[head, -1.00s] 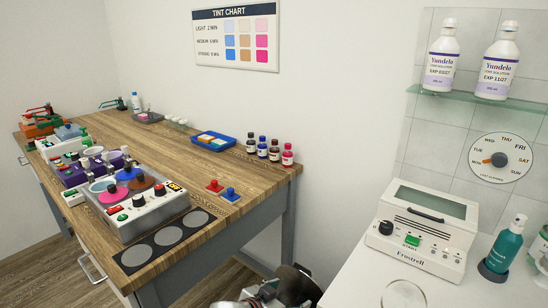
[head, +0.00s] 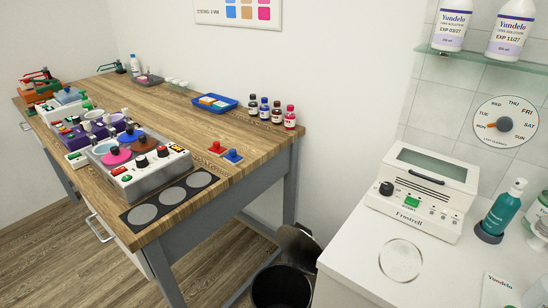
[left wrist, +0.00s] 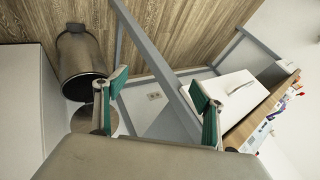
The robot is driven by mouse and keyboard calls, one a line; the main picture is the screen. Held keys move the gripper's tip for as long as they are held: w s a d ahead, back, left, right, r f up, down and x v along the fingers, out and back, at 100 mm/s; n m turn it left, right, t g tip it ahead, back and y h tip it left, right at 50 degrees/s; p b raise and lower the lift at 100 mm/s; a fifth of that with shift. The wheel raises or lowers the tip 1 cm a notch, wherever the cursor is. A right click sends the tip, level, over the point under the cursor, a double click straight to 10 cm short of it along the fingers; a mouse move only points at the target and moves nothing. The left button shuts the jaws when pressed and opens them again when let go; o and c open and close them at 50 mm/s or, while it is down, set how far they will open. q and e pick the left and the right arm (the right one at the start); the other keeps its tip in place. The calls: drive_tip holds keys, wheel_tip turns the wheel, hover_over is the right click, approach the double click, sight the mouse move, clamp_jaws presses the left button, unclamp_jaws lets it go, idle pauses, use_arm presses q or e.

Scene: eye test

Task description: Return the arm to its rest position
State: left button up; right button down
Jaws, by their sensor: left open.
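In the left wrist view my left gripper (left wrist: 159,88) is open. Its two green-and-grey fingers stand wide apart, with nothing between them. Beyond them are the floor, wall and grey table frame, seen at a slant. No gripper or arm shows in the head view now. My right gripper is in neither current view.
A wooden workbench (head: 195,113) with coloured equipment stands at left. A white counter (head: 350,255) at right bears a white machine (head: 422,195) and a teal bottle (head: 504,210). A bin (head: 282,290) stands between them; it also shows in the left wrist view (left wrist: 80,55).

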use_arm(q)
drive_tip(key=s+a+g+y, duration=0.1)
drive_tip(key=s+a+y, duration=0.1)
drive_tip(key=s+a, duration=0.35)
drive_tip(key=w+d+f+n+t+h+p, duration=0.1)
drive_tip(key=d+f+t+h, duration=0.1)
drive_tip(key=d+f, duration=0.3)
drive_tip(key=w+d+f+n+t+h, duration=0.1)
drive_tip(key=d+f+h, duration=0.4)
drive_tip(key=d, duration=0.6)
drive_tip(key=shift+w+f+n+t+h+p, duration=0.25)
drive_tip(key=shift+n+t+h+p, duration=0.1)
drive_tip(key=shift+n+t, duration=0.15)
